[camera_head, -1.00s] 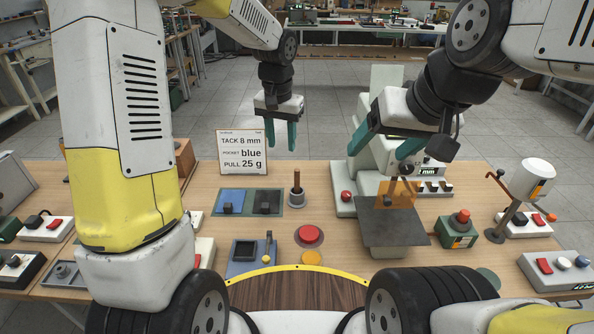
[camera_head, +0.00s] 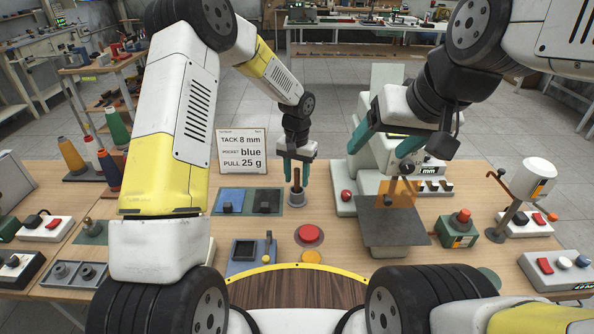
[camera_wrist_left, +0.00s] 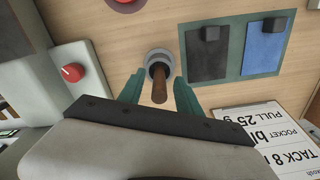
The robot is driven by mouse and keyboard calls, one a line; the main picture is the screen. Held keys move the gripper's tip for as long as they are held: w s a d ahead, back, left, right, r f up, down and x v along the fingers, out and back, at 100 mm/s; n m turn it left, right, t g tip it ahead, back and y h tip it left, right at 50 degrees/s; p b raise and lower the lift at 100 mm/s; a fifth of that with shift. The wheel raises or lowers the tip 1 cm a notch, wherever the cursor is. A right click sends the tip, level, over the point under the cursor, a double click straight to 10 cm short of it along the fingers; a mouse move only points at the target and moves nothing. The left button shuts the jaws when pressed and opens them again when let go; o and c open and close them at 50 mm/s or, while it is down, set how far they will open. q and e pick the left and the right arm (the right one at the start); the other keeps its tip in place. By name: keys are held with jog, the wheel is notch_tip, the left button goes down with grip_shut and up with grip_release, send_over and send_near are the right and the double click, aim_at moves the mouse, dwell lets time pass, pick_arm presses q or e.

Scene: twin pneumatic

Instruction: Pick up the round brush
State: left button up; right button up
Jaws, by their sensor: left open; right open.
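The round brush (camera_head: 297,178) stands upright in a grey round holder (camera_head: 297,197) on the table, its brown handle pointing up. In the left wrist view the brown handle (camera_wrist_left: 160,88) shows between the two green fingers. My left gripper (camera_head: 296,183) is open, pointing down, with its fingers on either side of the handle. I cannot tell whether the fingers touch it. My right gripper (camera_head: 386,143) is open and empty, held above the machine at the right. The brush's lower end is hidden in the holder.
A blue and a dark pad (camera_head: 249,202) lie left of the holder, with a sign (camera_head: 242,152) behind them. A red button (camera_head: 309,235) is in front. The white machine (camera_head: 346,185) with a red knob stands close on the right.

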pick_arm(q)
jog(key=shift+f, duration=0.75)
grip_shut()
jog(key=shift+r, duration=0.15)
notch_tip(320, 180, up, 10)
jog(key=shift+f, duration=0.1)
